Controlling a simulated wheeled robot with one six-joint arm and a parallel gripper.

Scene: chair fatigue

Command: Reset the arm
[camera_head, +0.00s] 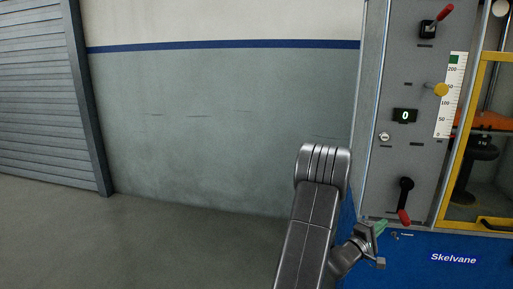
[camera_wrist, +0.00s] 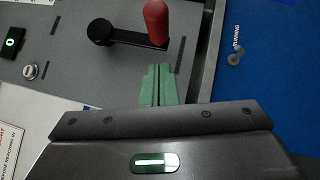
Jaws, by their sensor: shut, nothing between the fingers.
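A black crank lever with a red handle (camera_head: 404,216) is on the panel just above and right of the gripper. In the wrist view the red handle (camera_wrist: 156,22) stands just beyond the fingertips. I cannot tell whether they touch.
The grey panel (camera_head: 380,190) also carries a display reading 0 (camera_head: 405,115), a round silver lock (camera_head: 384,136), a yellow knob (camera_head: 440,90) beside a scale, and an upper red-handled lever (camera_head: 440,18). A yellow-framed window (camera_head: 466,130) is at right. Floor (camera_head: 180,240) at left is clear.

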